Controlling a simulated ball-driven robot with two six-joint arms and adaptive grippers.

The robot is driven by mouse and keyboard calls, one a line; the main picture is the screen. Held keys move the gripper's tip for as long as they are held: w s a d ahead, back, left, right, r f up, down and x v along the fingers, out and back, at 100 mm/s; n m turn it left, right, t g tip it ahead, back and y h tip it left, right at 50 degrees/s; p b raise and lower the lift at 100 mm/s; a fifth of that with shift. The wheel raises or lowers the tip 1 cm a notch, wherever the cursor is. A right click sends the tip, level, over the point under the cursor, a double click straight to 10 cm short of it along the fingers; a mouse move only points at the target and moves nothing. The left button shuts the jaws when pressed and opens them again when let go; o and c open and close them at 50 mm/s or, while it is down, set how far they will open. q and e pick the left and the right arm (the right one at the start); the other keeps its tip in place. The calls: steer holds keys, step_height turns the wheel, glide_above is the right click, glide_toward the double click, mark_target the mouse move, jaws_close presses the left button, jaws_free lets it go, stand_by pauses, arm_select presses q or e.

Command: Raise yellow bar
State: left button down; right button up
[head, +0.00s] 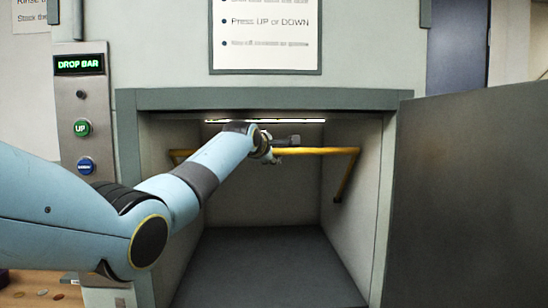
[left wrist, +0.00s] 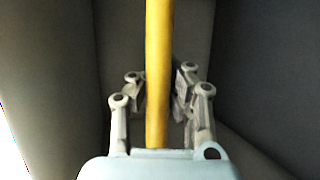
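The yellow bar (head: 325,151) runs level across the inside of an open compartment, with a side arm sloping down its right wall. My left gripper (head: 278,148) is at the bar, a little right of its middle. Part of the bar is hidden behind my left arm in the head view. My right gripper is not in view.
A dark door panel (head: 470,190) stands at the right. The compartment floor (head: 270,260) is clear. A notice (head: 266,35) hangs above.

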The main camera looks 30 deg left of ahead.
arm_select(q)
steer(key=shift+r, duration=0.55)
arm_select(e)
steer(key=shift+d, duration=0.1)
arm_select(q)
steer(key=c, duration=1.8)
jaws_free()
steer(key=o, duration=0.5)
steer(key=shift+s+r, duration=0.2)
steer(key=shift+s, duration=0.15)
steer(key=shift+c, duration=0.2)
steer(key=shift+o, duration=0.9)
steer(key=shift+d, duration=0.1)
steer(key=shift+f, duration=0.2)
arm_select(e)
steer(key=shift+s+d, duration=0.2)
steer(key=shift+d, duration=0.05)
arm_select(q)
steer(key=shift+f, duration=0.1)
steer(key=v, duration=1.2)
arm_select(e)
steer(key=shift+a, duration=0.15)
arm_select(q)
steer(key=shift+f, duration=0.2)
